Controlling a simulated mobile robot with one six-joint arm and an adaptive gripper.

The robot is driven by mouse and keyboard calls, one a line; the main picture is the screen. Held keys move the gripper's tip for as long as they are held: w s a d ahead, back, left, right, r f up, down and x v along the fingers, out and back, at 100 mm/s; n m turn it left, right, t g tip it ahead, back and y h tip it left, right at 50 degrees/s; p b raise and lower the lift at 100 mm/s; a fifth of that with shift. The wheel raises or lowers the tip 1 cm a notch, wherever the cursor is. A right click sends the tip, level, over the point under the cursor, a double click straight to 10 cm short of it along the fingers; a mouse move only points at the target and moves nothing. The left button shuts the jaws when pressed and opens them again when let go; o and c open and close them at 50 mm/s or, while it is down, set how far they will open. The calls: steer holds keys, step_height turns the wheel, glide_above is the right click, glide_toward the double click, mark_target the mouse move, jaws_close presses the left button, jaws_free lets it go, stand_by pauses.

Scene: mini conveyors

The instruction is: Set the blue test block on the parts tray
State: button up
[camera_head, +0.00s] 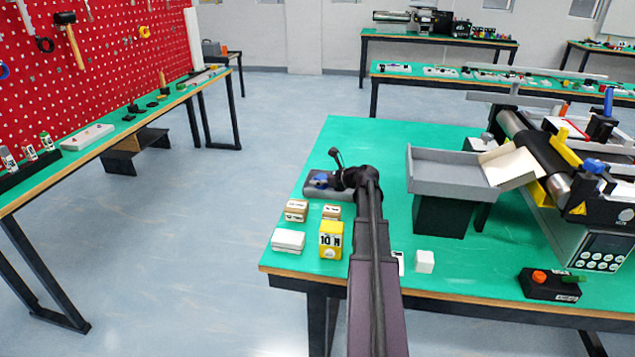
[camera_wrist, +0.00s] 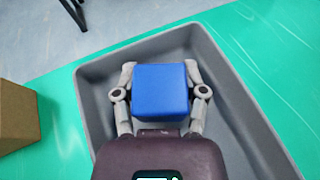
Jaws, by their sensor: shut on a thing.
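The blue test block (camera_wrist: 162,97) is held between the two fingers of my gripper (camera_wrist: 160,72) in the wrist view. The grey parts tray (camera_wrist: 95,88) lies beneath and around it, its walls showing on both sides. The block is inside the tray's outline; whether it touches the floor or hangs just above cannot be told. In the head view the block (camera_head: 320,180) is a small blue patch over the low grey tray (camera_head: 318,194), partly hidden by my gripper (camera_head: 330,181). No other object is visible in the tray.
A cardboard-coloured box (camera_wrist: 15,118) stands left of the tray in the wrist view. Small boxes (camera_head: 296,209), a yellow 10 N weight (camera_head: 331,240) and a white cube (camera_head: 425,261) sit nearer on the green table. A raised grey bin (camera_head: 455,190) stands right, beside the conveyor (camera_head: 545,155).

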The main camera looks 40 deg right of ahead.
steer(key=shift+f, duration=0.2)
steer(key=o, duration=1.2)
steer(key=shift+c, duration=0.2)
steer(key=shift+r, duration=0.15)
steer(key=shift+r, duration=0.15)
steer(key=p+v, duration=0.2)
steer(key=v, duration=0.4)
steer(key=shift+p+v, duration=0.45)
steer(key=shift+v, duration=0.3)
